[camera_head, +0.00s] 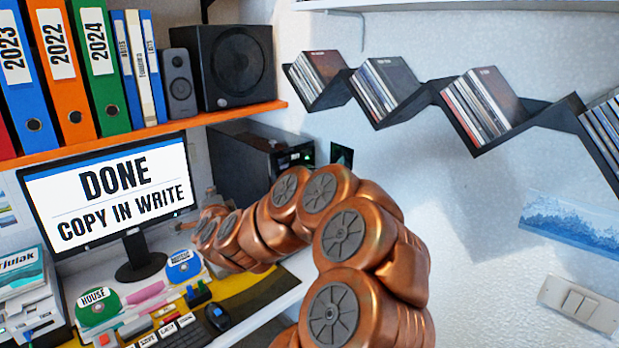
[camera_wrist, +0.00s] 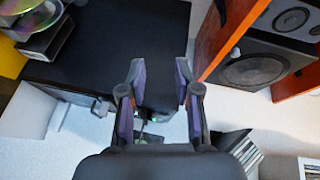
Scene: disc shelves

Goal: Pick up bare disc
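In the wrist view, a shiny bare disc (camera_wrist: 32,14), with no label I can read, lies at the top left and is cut off by the frame edge. My gripper (camera_wrist: 160,66) is open, its two fingers apart with nothing held between them, and is well away from that disc. In the head view, a green disc labelled HOUSE (camera_head: 97,309) and a blue labelled disc (camera_head: 183,268) lie on the desk. My copper arm reaches toward the black computer box (camera_head: 238,160), and my gripper cannot be made out there.
A monitor (camera_head: 108,195) reads "DONE COPY IN WRITE". An orange shelf (camera_head: 150,134) with binders and speakers (camera_head: 236,66) hangs above. A black zigzag rack (camera_head: 428,95) holds disc cases on the right wall. The desk is crowded with small items.

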